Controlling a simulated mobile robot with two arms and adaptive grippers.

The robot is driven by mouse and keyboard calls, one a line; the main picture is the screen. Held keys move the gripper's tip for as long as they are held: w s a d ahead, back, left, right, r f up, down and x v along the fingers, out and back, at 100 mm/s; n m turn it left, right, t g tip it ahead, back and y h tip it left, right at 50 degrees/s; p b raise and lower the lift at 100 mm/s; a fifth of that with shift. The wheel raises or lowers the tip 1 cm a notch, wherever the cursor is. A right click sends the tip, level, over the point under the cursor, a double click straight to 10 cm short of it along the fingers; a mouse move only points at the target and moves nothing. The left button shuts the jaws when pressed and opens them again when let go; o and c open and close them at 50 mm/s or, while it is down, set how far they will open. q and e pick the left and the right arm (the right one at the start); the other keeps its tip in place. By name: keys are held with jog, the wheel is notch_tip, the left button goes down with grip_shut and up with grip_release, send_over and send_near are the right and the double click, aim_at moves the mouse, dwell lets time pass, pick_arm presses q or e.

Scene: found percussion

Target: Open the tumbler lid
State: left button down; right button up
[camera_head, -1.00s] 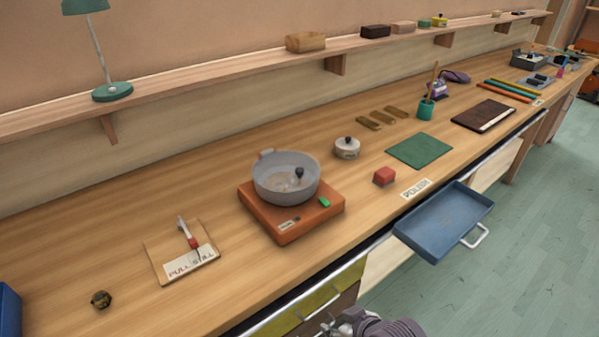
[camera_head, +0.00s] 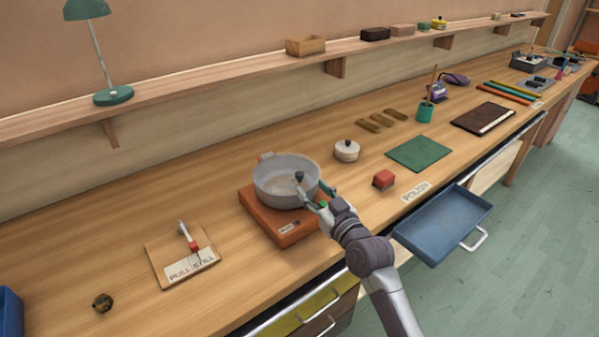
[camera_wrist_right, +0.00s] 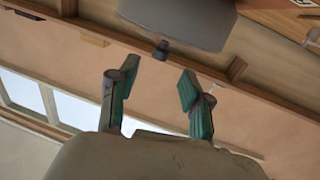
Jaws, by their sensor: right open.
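The tumbler is a round grey drum (camera_head: 262,185) with a dark knob (camera_head: 299,176) at its right, set on an orange base (camera_head: 268,222) on the bench. I cannot tell whether the knob belongs to a lid or how the lid sits. My right gripper (camera_head: 315,194) is open at the drum's front right, close to the knob, with nothing between its fingers. The right wrist view shows the open fingers (camera_wrist_right: 157,80) apart, with the dark knob (camera_wrist_right: 160,50) and grey drum (camera_wrist_right: 180,18) beyond them. My left gripper is not in view.
A small lidded pot (camera_head: 346,151), red block (camera_head: 383,180) and green mat (camera_head: 419,154) lie to the right. A blue drawer tray (camera_head: 440,226) sticks out from the bench front. A board with a red-handled lever (camera_head: 192,245) lies left. Bare bench surrounds the base.

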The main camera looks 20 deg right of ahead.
aim_at(302, 177)
jog(key=w, duration=0.2)
jog(key=w+a, duration=0.1)
jog(key=w, duration=0.4)
jog(key=shift+w+a+p, duration=0.25)
jog(key=shift+w+p, duration=0.05)
jog(key=shift+p, duration=0.05)
grip_shut()
